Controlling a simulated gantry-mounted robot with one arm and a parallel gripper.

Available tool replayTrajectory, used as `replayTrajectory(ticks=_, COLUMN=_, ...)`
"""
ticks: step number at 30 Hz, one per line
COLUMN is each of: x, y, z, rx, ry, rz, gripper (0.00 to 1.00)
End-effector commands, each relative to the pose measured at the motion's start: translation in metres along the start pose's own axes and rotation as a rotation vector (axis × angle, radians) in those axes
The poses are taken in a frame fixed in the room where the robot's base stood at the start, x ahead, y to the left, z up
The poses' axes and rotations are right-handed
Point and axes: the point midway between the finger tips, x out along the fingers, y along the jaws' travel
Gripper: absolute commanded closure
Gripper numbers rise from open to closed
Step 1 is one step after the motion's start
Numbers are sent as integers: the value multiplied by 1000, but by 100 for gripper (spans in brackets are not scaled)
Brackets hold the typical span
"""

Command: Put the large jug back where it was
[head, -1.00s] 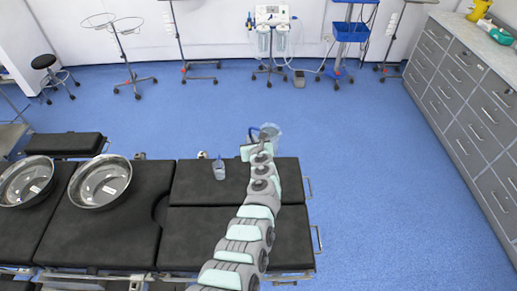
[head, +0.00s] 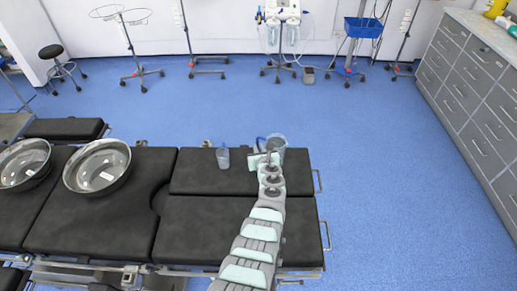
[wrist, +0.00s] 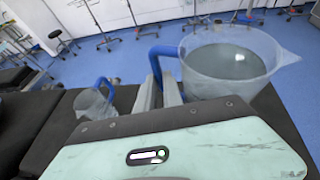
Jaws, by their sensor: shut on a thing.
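The large jug (head: 277,147) is clear with a blue handle and shows at the far edge of the black operating table (head: 210,225), near its right end. In the wrist view the large jug (wrist: 230,68) is upright, right of my fingers. My gripper (head: 262,155) is shut on its blue handle; in the wrist view my gripper (wrist: 165,95) partly hides the grip. I cannot tell whether the jug's base touches the table. A smaller clear jug (head: 223,159) with a blue handle stands on the table to the left; it also shows in the wrist view (wrist: 93,104).
Two steel bowls, one (head: 97,167) nearer and one (head: 24,164) at the far left, sit on the left part of the table. Bare black padding lies around the jugs. Grey drawer cabinets (head: 475,90) stand at the right, with open blue floor between.

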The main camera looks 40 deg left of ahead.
Motion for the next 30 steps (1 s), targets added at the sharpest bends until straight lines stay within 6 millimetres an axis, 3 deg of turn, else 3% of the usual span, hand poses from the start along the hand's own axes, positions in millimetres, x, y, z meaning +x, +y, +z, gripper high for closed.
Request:
replayTrajectory(ticks=9, x=15, y=0, z=-35, rx=1, ry=-1, rz=0, gripper=100)
replayTrajectory(ticks=23, x=16, y=0, z=-38, rx=0, ry=0, rz=0, gripper=100)
replayTrajectory(ticks=24, x=16, y=0, z=-37, rx=0, ry=0, rz=0, gripper=87)
replayTrajectory(ticks=30, x=16, y=0, z=-37, rx=1, ry=0, rz=0, gripper=71)
